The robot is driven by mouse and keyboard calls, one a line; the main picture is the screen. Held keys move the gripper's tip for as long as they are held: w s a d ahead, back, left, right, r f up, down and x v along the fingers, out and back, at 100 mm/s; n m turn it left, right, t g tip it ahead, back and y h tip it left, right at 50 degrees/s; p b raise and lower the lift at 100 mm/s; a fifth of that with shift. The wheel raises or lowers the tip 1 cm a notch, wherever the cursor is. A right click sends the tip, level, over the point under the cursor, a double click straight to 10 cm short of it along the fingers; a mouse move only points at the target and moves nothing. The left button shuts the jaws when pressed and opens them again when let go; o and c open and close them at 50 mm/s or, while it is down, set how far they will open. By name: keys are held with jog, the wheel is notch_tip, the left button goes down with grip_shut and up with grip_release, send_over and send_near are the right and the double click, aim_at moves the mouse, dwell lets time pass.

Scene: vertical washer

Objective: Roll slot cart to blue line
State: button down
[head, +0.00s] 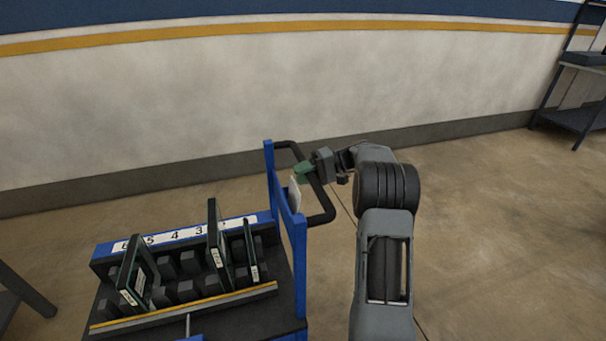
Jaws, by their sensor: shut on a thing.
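The slot cart (300,255) stands at the lower left of the head view, with a blue frame and a dark deck. Numbered slots run along its back strip, and several dark panels stand tilted in them. A black handle loop (331,205) sticks out from the right end of the blue frame. My gripper (305,171) is at the upper part of this handle, shut on it; its green fingers partly hide the bar. My arm reaches to it from the lower right. No blue line on the floor shows in this view.
A wall with a grey base strip (120,186) runs behind the cart. A dark shelf rack (575,118) stands at the far right. Part of a dark frame (22,290) shows at the lower left edge. The brown floor (500,230) to the right is clear.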

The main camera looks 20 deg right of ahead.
jog(key=shift+a, duration=0.35)
jog(key=c, duration=1.2)
grip_release()
jog(key=shift+d, duration=0.1)
jog(key=shift+o, duration=0.2)
jog(key=p+v, duration=1)
jog(key=v, duration=0.3)
jog(key=shift+d+r, duration=0.2)
jog(key=shift+d, duration=0.15)
jog(key=shift+w+f, duration=0.1)
